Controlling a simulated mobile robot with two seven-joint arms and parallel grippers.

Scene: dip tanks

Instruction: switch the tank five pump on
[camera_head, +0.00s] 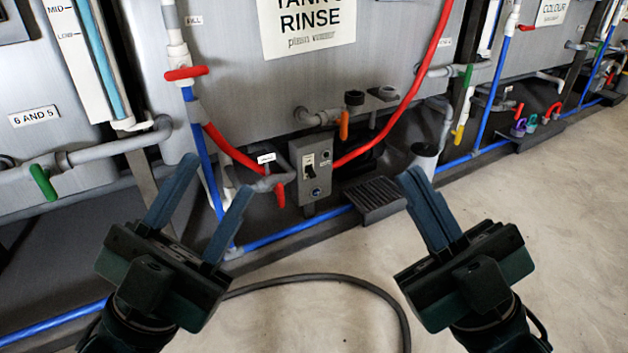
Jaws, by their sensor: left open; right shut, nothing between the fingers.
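A grey switch box (297,157) stands low in front of the tank under the sign "RINSE" (306,30), whose upper line is cut off by the picture's top edge. A black toggle switch (310,172) sits on its face, with small labels and a round blue part (316,192) below. I cannot tell the toggle's position. My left gripper (216,178) is open and empty, to the left of the box and nearer to me. My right gripper (411,176) is shut with nothing in it, to the right of the box. Neither touches the box.
A red hose (412,88) runs down behind the box. Valves with red (186,73), orange (344,125) and green (43,183) handles surround it. A dark floor grate (375,197) lies to its right. A black cable (335,277) crosses the otherwise clear floor.

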